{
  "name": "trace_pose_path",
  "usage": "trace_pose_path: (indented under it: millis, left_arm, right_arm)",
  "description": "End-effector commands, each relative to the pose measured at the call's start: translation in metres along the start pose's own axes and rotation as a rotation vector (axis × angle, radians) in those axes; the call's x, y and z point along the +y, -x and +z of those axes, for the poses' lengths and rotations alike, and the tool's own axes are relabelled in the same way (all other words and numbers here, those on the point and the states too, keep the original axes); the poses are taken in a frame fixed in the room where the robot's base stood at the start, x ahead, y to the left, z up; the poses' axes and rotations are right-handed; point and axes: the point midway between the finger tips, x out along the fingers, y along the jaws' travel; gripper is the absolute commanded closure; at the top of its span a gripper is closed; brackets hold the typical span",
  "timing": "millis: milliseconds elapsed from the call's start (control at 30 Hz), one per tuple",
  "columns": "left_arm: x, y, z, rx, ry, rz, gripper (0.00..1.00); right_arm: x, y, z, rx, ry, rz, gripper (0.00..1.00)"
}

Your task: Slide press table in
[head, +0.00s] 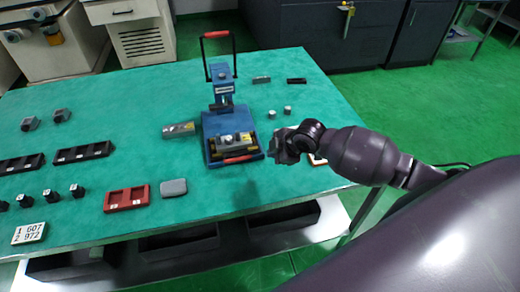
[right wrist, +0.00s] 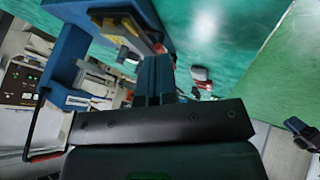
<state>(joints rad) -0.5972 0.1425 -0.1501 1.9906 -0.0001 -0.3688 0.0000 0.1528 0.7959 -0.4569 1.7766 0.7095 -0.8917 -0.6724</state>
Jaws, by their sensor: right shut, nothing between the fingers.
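The blue press (head: 220,85) stands upright on the green-topped table, with a red-gripped lever above it. Its press table (head: 213,152) is at the front, towards me, with a red handle (head: 241,159) on its near edge. A grey metal block with yellow labels (head: 233,143) lies on the press table. My right gripper (head: 277,147) is just right of the press table, shut and empty; I cannot tell whether it touches. In the right wrist view, the shut fingers (right wrist: 155,72) point towards the press, whose blue frame (right wrist: 72,50) shows at the left. My left gripper is out of view.
A grey block (head: 179,129) lies left of the press. A red tray (head: 127,198) and a grey box (head: 173,187) lie at the front left. Bare green tabletop surrounds the press's near side.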

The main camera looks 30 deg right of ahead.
Motion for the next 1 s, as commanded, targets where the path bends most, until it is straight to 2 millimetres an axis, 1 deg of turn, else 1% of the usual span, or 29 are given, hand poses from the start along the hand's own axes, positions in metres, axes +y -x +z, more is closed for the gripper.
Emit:
trace_pose_path:
  millis: [33,100,400,500,700,833,1000]
  left_arm:
    - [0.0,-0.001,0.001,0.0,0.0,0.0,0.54]
    - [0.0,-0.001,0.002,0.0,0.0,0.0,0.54]
    - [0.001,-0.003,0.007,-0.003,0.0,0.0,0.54]
    - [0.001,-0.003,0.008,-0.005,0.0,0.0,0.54]
    - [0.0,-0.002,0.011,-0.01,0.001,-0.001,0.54]
    - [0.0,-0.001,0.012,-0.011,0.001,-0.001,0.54]
    - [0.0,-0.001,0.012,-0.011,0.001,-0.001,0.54]
  right_arm:
    - [0.0,-0.01,-0.001,0.001,-0.003,0.0,1.0]
    - [0.0,-0.023,-0.001,0.001,-0.003,0.0,1.0]
    - [0.0,-0.072,-0.001,0.001,-0.002,0.0,1.0]
    - [0.014,-0.078,-0.001,0.0,-0.002,0.004,1.0]
    - [0.03,-0.086,0.0,0.0,-0.002,0.002,1.0]
    - [0.035,-0.089,0.0,0.0,-0.001,0.003,1.0]
    - [0.036,-0.089,0.0,0.0,-0.001,0.002,1.0]
